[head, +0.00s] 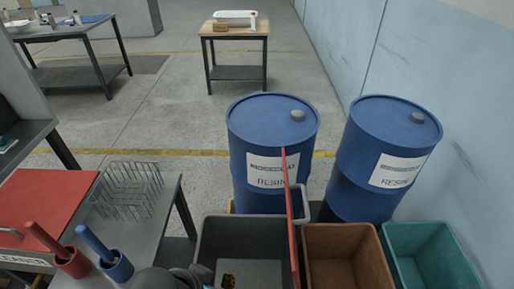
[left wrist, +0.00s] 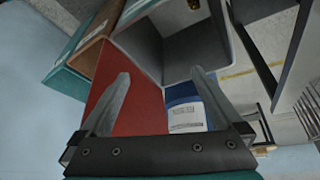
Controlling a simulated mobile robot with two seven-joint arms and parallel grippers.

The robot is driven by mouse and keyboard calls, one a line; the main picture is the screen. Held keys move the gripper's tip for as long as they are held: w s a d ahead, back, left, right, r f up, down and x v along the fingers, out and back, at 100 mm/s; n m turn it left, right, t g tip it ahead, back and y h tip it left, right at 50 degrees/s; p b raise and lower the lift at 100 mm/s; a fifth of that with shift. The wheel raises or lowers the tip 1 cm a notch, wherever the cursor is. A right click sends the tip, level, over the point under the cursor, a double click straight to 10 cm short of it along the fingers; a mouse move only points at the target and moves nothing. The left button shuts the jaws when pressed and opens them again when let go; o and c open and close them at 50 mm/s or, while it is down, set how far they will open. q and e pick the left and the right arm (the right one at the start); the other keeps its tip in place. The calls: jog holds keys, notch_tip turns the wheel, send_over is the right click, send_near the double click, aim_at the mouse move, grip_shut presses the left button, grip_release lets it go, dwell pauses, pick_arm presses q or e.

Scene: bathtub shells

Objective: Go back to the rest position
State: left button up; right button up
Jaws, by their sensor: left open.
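My left gripper (left wrist: 160,74) shows in the left wrist view with its two grey fingers spread apart and nothing between them. Behind the fingers are a red panel, a grey bin and part of a blue drum. In the head view a dark part of my arm (head: 172,279) shows at the bottom edge, left of the dark grey bin (head: 243,240); the fingertips cannot be made out there. My right gripper is in neither view.
A thin red panel (head: 290,215) stands upright between the grey bin and a brown bin (head: 345,255); a teal bin (head: 430,255) is farther right. Two blue drums (head: 272,130) stand behind. A bench with a wire basket (head: 128,190) and red and blue holders (head: 115,265) is left.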

pick_arm(q)
jog(key=s+a+r+n+y, duration=0.1)
jog(key=s+a+n+y, duration=0.2)
jog(key=s+a, duration=0.35)
notch_tip(320, 180, down, 21)
jog(key=a+g, duration=0.1)
jog(key=g, duration=0.1)
jog(key=s+a+f+b, duration=0.1)
jog(key=s+a+f, duration=0.1)
jog(key=s+f, duration=1.2)
jog(key=shift+s+a+f+g, duration=0.35)
jog(key=shift+f+g, duration=0.05)
jog(key=shift+f, duration=0.35)
jog(key=shift+s+a+f, duration=0.1)
jog(key=shift+s+f, duration=0.05)
jog(key=shift+s, duration=0.35)
jog(key=shift+c, duration=0.2)
